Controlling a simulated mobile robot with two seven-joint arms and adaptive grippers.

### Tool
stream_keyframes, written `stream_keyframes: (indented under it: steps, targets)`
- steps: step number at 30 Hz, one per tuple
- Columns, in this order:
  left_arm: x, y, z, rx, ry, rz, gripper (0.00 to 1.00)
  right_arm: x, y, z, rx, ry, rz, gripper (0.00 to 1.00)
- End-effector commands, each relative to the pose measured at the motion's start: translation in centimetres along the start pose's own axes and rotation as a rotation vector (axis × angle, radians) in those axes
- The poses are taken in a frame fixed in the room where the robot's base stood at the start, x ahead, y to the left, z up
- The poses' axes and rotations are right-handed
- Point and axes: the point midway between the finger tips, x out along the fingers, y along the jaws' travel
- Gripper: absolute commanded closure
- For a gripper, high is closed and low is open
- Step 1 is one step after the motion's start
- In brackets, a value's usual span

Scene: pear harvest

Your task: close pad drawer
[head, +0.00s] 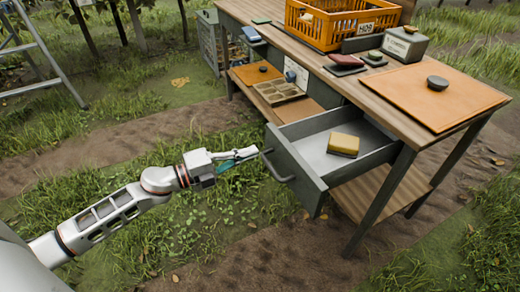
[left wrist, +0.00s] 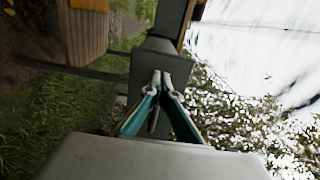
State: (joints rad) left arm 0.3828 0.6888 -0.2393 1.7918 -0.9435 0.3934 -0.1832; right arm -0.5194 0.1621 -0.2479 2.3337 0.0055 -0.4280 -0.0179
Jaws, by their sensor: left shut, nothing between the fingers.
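The grey drawer (head: 318,178) of the wooden workbench is pulled out toward the lower left. A yellow pad with a brown side (head: 343,145) lies inside it. A dark bar handle (head: 278,167) is on the drawer's front. My left gripper (head: 254,152), with teal fingers, is shut and empty, its tips just in front of the drawer front near the handle's upper end. I cannot tell whether they touch. In the left wrist view the shut fingertips (left wrist: 161,77) point at a grey surface. My right gripper is not in view.
The workbench top (head: 385,92) carries an orange crate (head: 330,38), a grey box (head: 405,45) and an orange-brown mat (head: 430,95). A divided tray (head: 278,92) sits on a lower shelf. A ladder (head: 45,55) stands at the far left. Grass and soil before the bench are clear.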

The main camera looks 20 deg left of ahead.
Motion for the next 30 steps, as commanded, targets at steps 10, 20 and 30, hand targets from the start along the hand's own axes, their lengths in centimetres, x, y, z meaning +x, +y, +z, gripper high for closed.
stream_keyframes:
  steps: [10,20,30]
  targets:
    - [3.4,0.0,0.0,-0.002,0.000,-0.001,1.00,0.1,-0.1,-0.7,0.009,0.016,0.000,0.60]
    - [3.5,0.0,0.0,-0.002,0.000,0.000,1.00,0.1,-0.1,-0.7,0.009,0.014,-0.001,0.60]
    - [4.7,-0.3,0.0,0.000,0.000,-0.005,1.00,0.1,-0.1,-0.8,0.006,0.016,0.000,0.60]
